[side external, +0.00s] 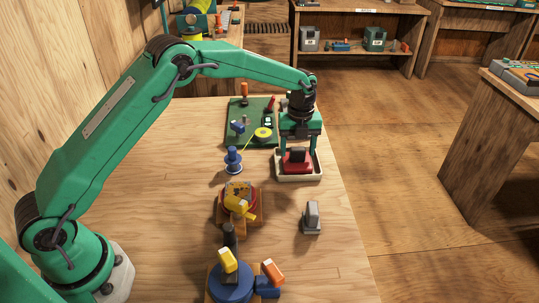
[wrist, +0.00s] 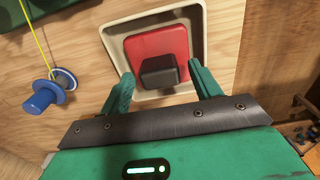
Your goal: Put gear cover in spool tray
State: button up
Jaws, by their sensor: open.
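A red square piece with a dark block-shaped knob, which looks to be the gear cover (side external: 297,168), lies inside the cream spool tray (side external: 300,179) near the table's right edge. In the wrist view the gear cover (wrist: 137,48) sits flat within the rim of the tray (wrist: 108,44). My gripper (side external: 297,150) is right over the tray, pointing down. In the wrist view the fingers of my gripper (wrist: 162,75) are spread apart, one on each side of the dark knob, with visible gaps to it.
A green board (side external: 240,135) with small parts and a yellow line lies left of the tray. A blue spool (side external: 233,160) stands nearby. A wooden stand with a red and yellow reel (side external: 240,202), a grey block (side external: 312,218) and a blue reel (side external: 232,285) are nearer the front.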

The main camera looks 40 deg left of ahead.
aim_at(297, 149)
notch_tip(297, 149, up, 11)
jog(key=shift+r, duration=0.2)
dwell(0.3)
dwell(0.5)
jog(key=s+a+r+n+t, duration=0.1)
jog(key=s+a+r+n, duration=0.2)
jog(key=s+r+n, duration=0.4)
jog(key=s+a+r+n+t, duration=0.2)
jog(key=s+r+n, duration=0.4)
jog(key=s, duration=0.3)
jog(key=s+a+f+n+t, duration=0.1)
jog(key=s+f+n, duration=0.1)
jog(key=s+n, duration=0.5)
jog(key=s+a+f+n+t, duration=0.1)
jog(key=s+a+f+n, duration=0.1)
jog(key=s+n, duration=0.5)
jog(key=s, duration=0.6)
jog(key=shift+s+a+t, duration=0.15)
jog(key=shift+a+t, duration=0.1)
jog(key=shift+t, duration=0.05)
